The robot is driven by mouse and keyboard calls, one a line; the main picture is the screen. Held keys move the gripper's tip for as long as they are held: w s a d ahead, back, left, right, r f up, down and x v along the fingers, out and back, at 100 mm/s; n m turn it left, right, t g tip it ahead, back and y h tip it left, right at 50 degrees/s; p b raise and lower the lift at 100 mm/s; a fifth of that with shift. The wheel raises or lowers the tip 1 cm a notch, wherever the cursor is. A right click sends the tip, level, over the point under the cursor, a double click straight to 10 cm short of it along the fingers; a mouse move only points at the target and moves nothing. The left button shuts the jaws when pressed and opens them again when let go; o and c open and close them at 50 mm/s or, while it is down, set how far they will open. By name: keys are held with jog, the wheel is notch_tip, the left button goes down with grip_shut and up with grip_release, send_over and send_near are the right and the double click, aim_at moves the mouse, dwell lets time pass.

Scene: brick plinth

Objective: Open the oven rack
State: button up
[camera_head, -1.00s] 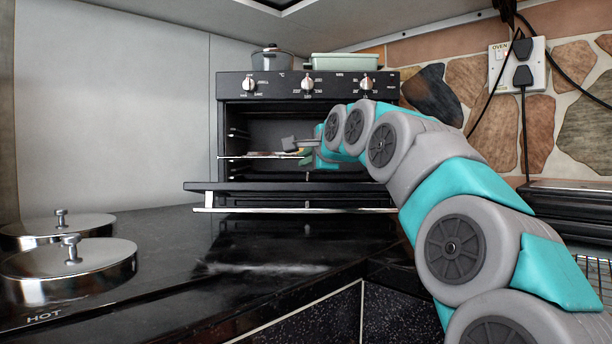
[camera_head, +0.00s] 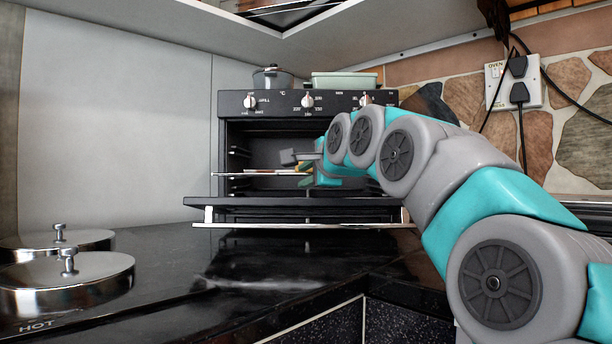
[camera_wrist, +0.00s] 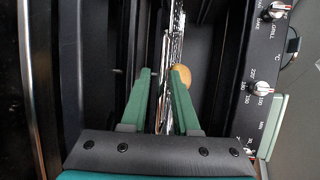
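The oven (camera_head: 232,190) stands on the black worktop with its door (camera_head: 300,213) folded down in front. The oven rack (camera_head: 258,174) is a thin, bright metal shelf in the cavity, its left front end a little beyond the oven frame. My gripper (camera_head: 304,170) reaches in from the right to the rack's front. In the wrist view my gripper's green fingers (camera_wrist: 162,72) stand on either side of the rack (camera_wrist: 168,110), seen edge-on. They appear to be closed around it, though the exact contact is unclear. A tan, round thing (camera_wrist: 183,74) shows behind the right fingertip.
A pot (camera_head: 272,78) and a pale green dish (camera_head: 343,82) sit on top of the oven. Lidded metal hotplates (camera_head: 65,280) are at the left. A wall socket with cables (camera_head: 515,82) is at the right. The worktop before the door is clear.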

jog(key=shift+o, duration=0.4)
jog(key=shift+s+r, duration=0.1)
jog(key=shift+v, duration=3.8)
